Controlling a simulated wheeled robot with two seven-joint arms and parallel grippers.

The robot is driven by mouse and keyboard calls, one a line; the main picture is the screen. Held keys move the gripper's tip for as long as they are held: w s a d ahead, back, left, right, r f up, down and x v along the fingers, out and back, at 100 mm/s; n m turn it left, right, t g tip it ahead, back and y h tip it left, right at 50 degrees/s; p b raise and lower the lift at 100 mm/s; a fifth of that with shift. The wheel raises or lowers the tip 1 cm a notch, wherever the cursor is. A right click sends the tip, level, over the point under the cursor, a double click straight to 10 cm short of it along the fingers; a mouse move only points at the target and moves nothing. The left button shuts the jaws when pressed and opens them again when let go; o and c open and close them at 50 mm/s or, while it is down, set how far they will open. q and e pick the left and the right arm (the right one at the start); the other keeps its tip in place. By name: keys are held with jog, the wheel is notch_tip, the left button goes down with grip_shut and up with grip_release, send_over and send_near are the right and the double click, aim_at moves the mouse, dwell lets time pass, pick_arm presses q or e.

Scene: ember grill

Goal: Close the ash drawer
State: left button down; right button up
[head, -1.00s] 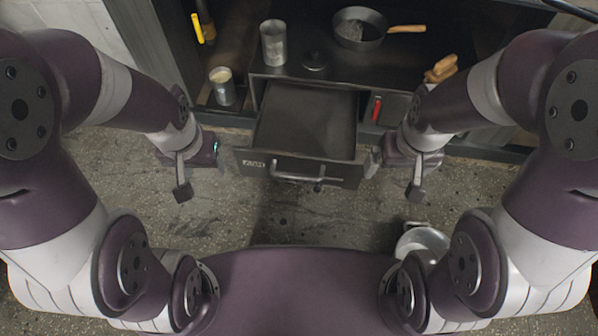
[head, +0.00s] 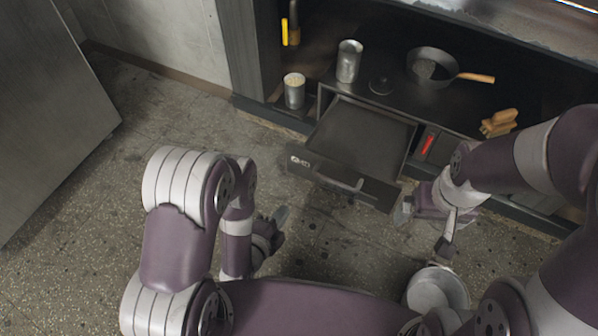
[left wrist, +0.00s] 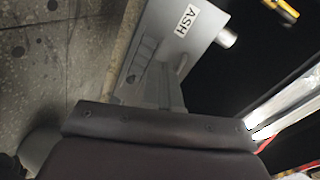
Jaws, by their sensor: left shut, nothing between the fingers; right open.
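The ash drawer (head: 362,138) is a dark, shallow, open-topped tray pulled well out of the cabinet in the head view. Its front panel carries a pale label and a grey bar handle (head: 338,183). In the left wrist view, the drawer's front (left wrist: 160,35) shows an "ASH" label. My left gripper (head: 280,216) is shut and empty, in front of the drawer's left end and apart from it in the head view. My right gripper (head: 403,211) is open beside the drawer front's right end; whether it touches is unclear.
A cup (head: 294,91) stands left of the drawer. A metal bowl (head: 437,291) is at lower right. The speckled floor at left is clear.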

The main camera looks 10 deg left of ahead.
pick_arm(q)
notch_tip(320, 180, up, 5)
jog(key=w+m+t, duration=0.2)
jog(key=m+t, duration=0.1)
jog(key=b, duration=0.7)
send_near(310, 152)
jog(key=shift+h, duration=0.4)
jog(key=x, duration=0.5)
jog(key=shift+w+f, duration=0.3)
jog(key=shift+w, duration=0.05)
jog(key=shift+w+d+r, duration=0.2)
jog(key=shift+w, duration=0.4)
pick_arm(e)
notch_tip(310, 152, down, 7)
pick_arm(q)
jog(key=shift+w, duration=0.1)
pick_arm(e)
jog(key=shift+f, duration=0.1)
